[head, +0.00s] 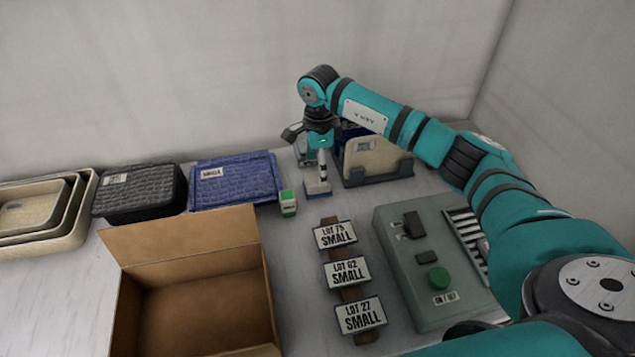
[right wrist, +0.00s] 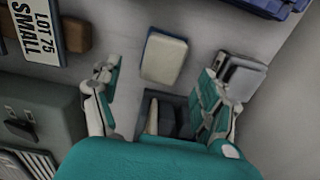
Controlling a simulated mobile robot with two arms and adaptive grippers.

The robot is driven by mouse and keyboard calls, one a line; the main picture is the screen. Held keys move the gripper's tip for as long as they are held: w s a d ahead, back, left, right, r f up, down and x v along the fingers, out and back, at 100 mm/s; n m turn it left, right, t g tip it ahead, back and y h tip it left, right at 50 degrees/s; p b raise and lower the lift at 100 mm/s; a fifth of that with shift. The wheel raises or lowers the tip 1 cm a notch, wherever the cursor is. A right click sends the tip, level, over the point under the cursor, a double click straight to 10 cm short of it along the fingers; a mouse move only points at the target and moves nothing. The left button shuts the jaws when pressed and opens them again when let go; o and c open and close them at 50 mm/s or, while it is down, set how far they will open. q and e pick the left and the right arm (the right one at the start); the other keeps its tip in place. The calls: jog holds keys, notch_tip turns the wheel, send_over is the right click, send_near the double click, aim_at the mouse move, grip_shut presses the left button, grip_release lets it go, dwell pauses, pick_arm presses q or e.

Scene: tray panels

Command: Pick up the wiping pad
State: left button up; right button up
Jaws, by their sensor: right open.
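The wiping pad (head: 317,188), pale on top with a blue edge, lies on the table near the back wall. In the right wrist view the pad (right wrist: 163,58) shows between and beyond the fingertips, with a gap on both sides. My right gripper (head: 319,153) is open and empty, pointing down above the pad. It partly hides the pad in the head view. I cannot tell the exact height left between fingertips and pad. My left gripper is not in view.
A dark holder (head: 378,180) with a cream panel (head: 377,158) stands right of the pad. A green-and-white box (head: 287,203) and a blue lidded bin (head: 235,182) are left of it. Lot signs (head: 346,272), a control box (head: 430,285) and an open carton (head: 190,245) stand nearer.

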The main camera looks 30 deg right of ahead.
jog(key=f, duration=0.2)
jog(key=f+p, duration=0.1)
jog(key=f, duration=0.1)
jog(key=shift+w+f, duration=0.2)
jog(key=shift+f, duration=0.2)
jog(key=c, duration=1.3)
notch_tip(320, 180, up, 10)
jog(key=shift+r+b, duration=0.1)
jog(key=shift+b, duration=0.7)
